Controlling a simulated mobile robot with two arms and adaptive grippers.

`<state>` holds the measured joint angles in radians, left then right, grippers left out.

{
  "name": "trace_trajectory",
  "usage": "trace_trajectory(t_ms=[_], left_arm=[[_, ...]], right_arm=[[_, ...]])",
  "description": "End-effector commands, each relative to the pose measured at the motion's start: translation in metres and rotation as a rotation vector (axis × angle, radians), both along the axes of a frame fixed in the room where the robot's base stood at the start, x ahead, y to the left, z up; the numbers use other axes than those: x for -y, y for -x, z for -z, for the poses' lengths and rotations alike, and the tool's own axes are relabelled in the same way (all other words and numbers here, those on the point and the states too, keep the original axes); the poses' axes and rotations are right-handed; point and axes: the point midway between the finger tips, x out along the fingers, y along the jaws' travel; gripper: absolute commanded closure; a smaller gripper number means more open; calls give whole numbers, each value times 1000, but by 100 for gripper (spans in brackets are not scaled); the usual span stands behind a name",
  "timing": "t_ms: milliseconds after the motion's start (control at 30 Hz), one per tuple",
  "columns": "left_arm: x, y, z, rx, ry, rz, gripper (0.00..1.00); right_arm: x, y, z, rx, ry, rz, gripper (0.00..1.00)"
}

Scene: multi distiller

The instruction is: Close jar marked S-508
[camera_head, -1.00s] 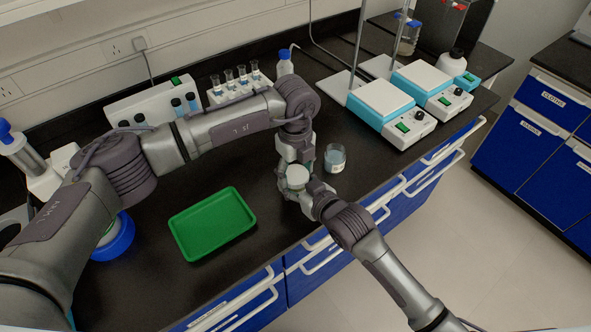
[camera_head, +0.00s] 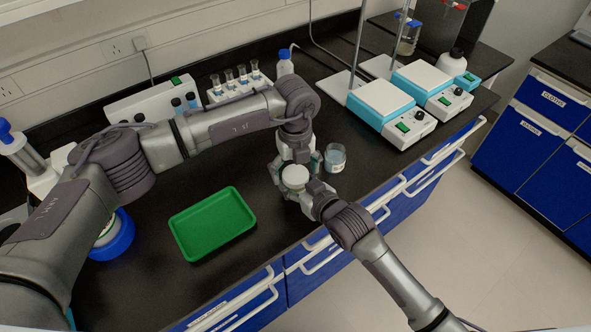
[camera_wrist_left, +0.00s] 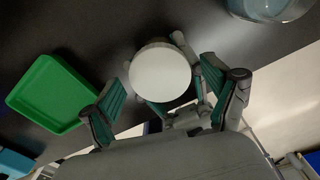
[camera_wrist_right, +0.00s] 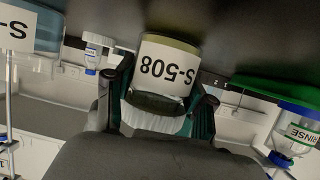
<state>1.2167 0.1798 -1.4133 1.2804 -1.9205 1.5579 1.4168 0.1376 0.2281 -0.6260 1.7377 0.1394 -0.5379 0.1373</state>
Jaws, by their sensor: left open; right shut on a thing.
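The jar marked S-508 (camera_wrist_right: 168,68) stands on the dark counter, its label upside down in the right wrist view. Its white ribbed lid (camera_wrist_right: 152,122) is on its mouth; I cannot tell how tightly. The lid shows as a white disc in the left wrist view (camera_wrist_left: 160,74) and the head view (camera_head: 295,177). My right gripper (camera_wrist_right: 160,95) is shut on the jar from the counter's front side. My left gripper (camera_head: 296,166) is above the jar, its fingers spread open either side of the lid, apart from it in the left wrist view.
A beaker of bluish liquid (camera_head: 335,158) stands close to the right of the jar. An empty green tray (camera_head: 212,223) lies to the left. Hot plates (camera_head: 381,100) stand behind at right, and a rack of small flasks (camera_head: 238,88) at the back. The counter's front edge is near.

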Motion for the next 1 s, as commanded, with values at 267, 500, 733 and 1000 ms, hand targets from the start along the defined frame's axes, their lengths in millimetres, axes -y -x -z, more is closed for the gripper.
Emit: trace_trajectory(t_ms=[267,500,733,1000], left_arm=[[0,-1,-28,3,1,0,13],[0,-1,-45,0,1,-1,13],[0,-2,-50,3,1,9,16],[-1,-1,-81,0,3,107,16]], right_arm=[[0,0,-1,2,-1,0,100],[0,0,-1,1,-1,0,100],[0,0,-1,1,-1,0,100],[0,0,0,1,-1,0,100]])
